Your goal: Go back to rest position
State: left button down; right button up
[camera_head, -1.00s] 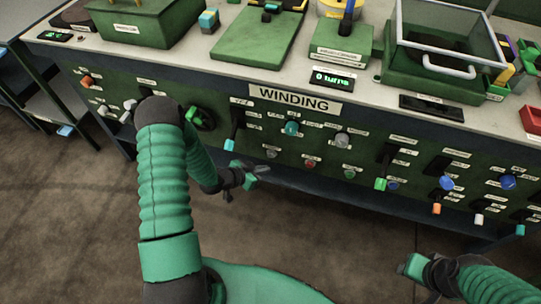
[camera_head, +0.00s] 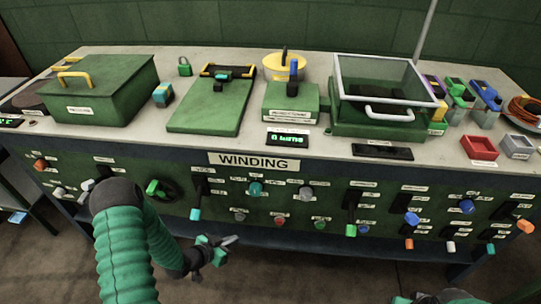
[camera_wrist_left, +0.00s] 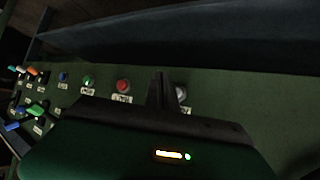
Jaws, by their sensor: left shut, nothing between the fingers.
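My left arm, in a green sleeve, comes in from the lower left of the head view. My left gripper (camera_head: 229,241) is shut and empty, in front of the lower edge of the green control panel (camera_head: 300,208). In the left wrist view its dark finger (camera_wrist_left: 161,92) shows against the panel, near a red button (camera_wrist_left: 123,86) and a grey knob (camera_wrist_left: 181,92). My right gripper (camera_head: 402,299) shows only in part at the bottom edge of the head view, and its jaws cannot be made out.
The bench marked WINDING (camera_head: 254,162) spans the view, with several knobs and levers on its front. On its top (camera_head: 225,146) stand a green box (camera_head: 95,90), a clear-lidded box (camera_head: 385,80) and a red tray (camera_head: 479,147). Brown floor (camera_head: 300,275) lies open before it.

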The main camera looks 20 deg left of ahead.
pick_arm(q)
notch_tip(320, 180, up, 10)
jog(key=s+d+g+y, duration=0.2)
jog(key=g+y, duration=0.2)
jog(key=s+d+r+n+g+p, duration=0.2)
jog(key=s+d+r+n+g, duration=0.15)
jog(key=s+d+r, duration=0.75)
notch_tip(320, 180, up, 22)
jog(key=a+p, duration=0.1)
jog(key=p, duration=2.1)
jog(key=shift+s+a+h, duration=0.15)
jog(key=shift+s+h, duration=0.15)
